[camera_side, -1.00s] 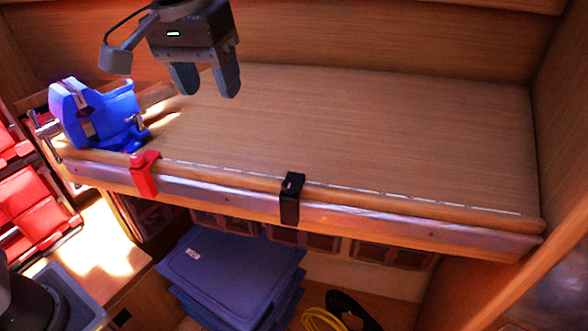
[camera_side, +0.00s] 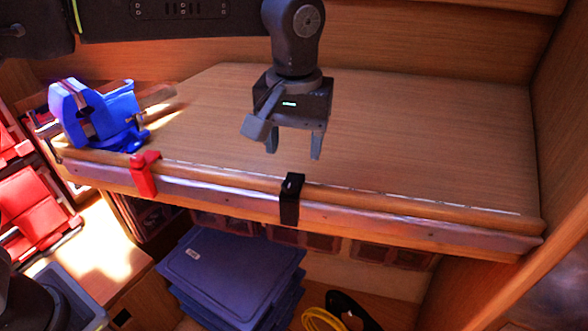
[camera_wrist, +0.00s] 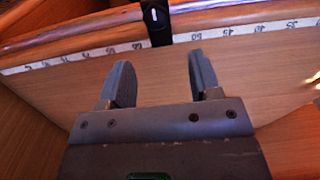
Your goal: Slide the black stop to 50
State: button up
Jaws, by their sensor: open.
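The black stop (camera_side: 290,200) is clamped over the bench's front edge, near the middle. In the wrist view the black stop (camera_wrist: 156,22) stands on the white scale strip (camera_wrist: 240,28).
A red stop (camera_side: 144,174) sits on the same edge to the left. A blue vise (camera_side: 95,115) stands at the bench's left end. The edge right of the black stop is clear. Blue boxes (camera_side: 225,270) and a yellow coil (camera_side: 322,320) lie below the bench.

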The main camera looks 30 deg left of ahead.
aim_at(293, 199)
notch_tip(293, 199, down, 6)
dwell(0.5)
grip_shut()
dwell(0.3)
